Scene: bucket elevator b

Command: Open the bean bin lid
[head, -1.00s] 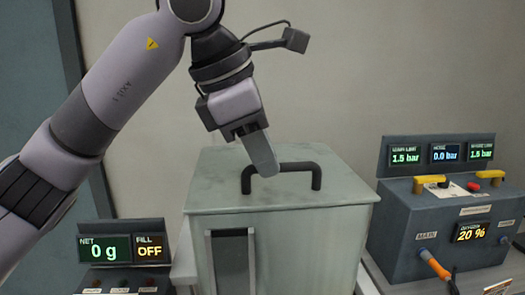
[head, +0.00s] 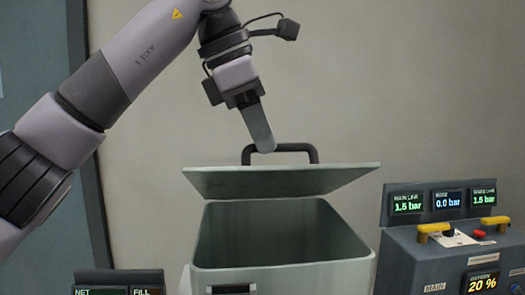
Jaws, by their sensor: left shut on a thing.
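The bean bin (head: 285,277) is a grey-green box in the lower middle of the head view, its top uncovered toward me. Its lid (head: 280,181) is a flat plate, raised above the bin's rim. A dark gap shows between lid and rim. A black bar handle (head: 296,148) stands on the lid. My left gripper (head: 261,142) points down and is shut on the left part of the handle. The fingers partly hide the handle. My right gripper is out of view.
A grey control box (head: 450,262) with pressure displays and yellow handles stands right of the bin. A scale display (head: 118,284) is at the lower left.

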